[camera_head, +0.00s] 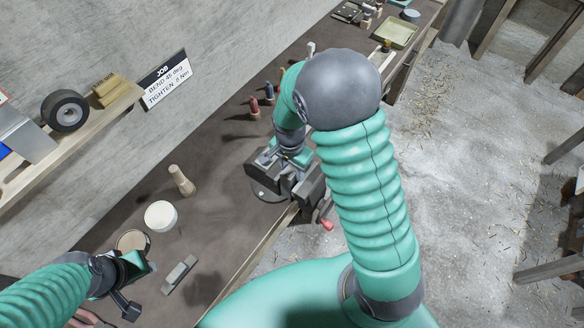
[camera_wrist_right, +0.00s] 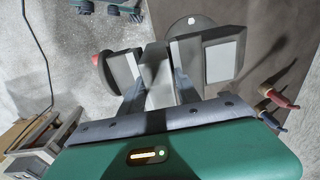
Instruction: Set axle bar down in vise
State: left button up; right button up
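The dark grey vise (camera_head: 266,186) is fixed near the bench's front edge, and its jaws show in the right wrist view (camera_wrist_right: 221,54). My right gripper (camera_head: 296,158) is down at the vise, partly hidden by my own arm. In the right wrist view its two fingers (camera_wrist_right: 158,88) stand either side of a grey block, which appears to be the axle bar (camera_wrist_right: 157,72), between the vise jaws. Whether the bar touches the vise floor is hidden. My left gripper (camera_head: 128,290) is low over the bench at the left, its finger opening unclear.
A white bowl (camera_head: 161,216), a wooden peg (camera_head: 182,180) and a grey block (camera_head: 179,274) lie on the bench left of the vise. Small coloured-handled tools (camera_head: 254,108) stand behind it. A shelf (camera_head: 70,145) holds a black wheel (camera_head: 65,111). A green tray (camera_head: 396,34) sits far back.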

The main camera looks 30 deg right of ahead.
jog(key=o, duration=0.4)
jog(key=shift+s, duration=0.1)
jog(key=shift+c, duration=0.2)
jog(key=shift+a+r, duration=0.1)
jog(key=shift+r, duration=0.15)
notch_tip(320, 180, up, 16)
jog(key=b, duration=0.2)
jog(key=shift+a+r+b, duration=0.15)
jog(key=shift+a+b, duration=0.2)
jog(key=shift+b, duration=0.05)
